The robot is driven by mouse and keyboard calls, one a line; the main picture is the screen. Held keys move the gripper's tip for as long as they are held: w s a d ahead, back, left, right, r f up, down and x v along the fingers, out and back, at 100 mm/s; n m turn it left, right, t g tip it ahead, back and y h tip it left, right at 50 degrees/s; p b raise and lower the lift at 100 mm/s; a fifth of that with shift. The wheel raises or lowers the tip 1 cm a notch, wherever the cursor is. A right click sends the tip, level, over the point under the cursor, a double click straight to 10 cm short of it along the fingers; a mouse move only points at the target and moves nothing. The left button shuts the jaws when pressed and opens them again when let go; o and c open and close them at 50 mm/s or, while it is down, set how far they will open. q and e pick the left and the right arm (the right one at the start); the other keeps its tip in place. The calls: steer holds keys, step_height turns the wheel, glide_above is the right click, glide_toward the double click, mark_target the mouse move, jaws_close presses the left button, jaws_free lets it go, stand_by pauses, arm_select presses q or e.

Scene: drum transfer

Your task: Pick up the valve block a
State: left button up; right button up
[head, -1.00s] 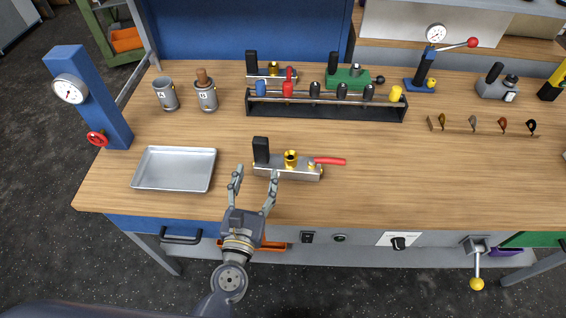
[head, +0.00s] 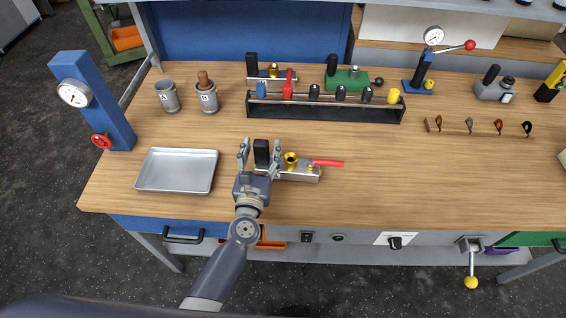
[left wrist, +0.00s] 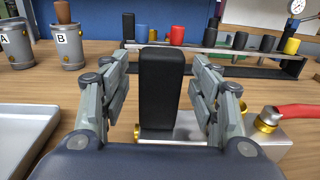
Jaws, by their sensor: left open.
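The valve block a is probably the silver block (head: 305,174) near the middle of the bench, with a black upright grip (head: 262,152), a brass fitting (head: 291,160) and a red lever (head: 328,163). My left gripper (head: 259,146) is open, with its fingers on either side of the black grip. In the left wrist view the black grip (left wrist: 161,88) stands upright between the open fingers (left wrist: 163,92), with gaps on both sides. The block's base (left wrist: 187,128) is partly hidden by the gripper. My right gripper is not in view.
A metal tray (head: 177,170) lies to the left. Cups A (head: 167,97) and B (head: 207,97) stand behind it. A black rack (head: 325,109) with coloured knobs is behind the block, with a similar block (head: 270,79) and a green one (head: 347,82) beyond. The bench's front right is clear.

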arm_select(q)
steer(key=shift+w, duration=0.25)
steer(key=shift+c, duration=0.6)
jaws_close()
steer(key=shift+r, duration=0.2)
